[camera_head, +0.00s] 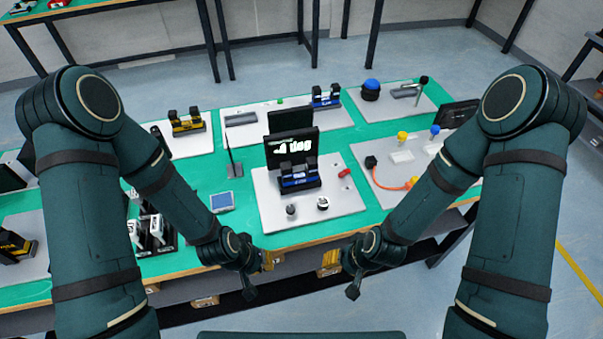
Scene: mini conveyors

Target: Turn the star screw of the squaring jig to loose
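I cannot tell for certain which fixture is the squaring jig or which part is its star screw; the parts are too small. On the centre grey plate (330,228) stand a black and blue device (299,178), a dark knob (290,210), a white and black round knob (323,203) and a small red part (345,173). My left gripper (249,288) hangs in front of the table's near edge, left of centre. My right gripper (354,288) hangs likewise, right of centre. Both are apart from the plates, with nothing visible held. Their finger opening is too small to judge.
A screen (292,149) stands behind the centre device. The green table (245,220) carries further plates: a yellow and black device (187,122) at left, a blue-topped button (371,87) at back, and an orange cable (392,185) at right.

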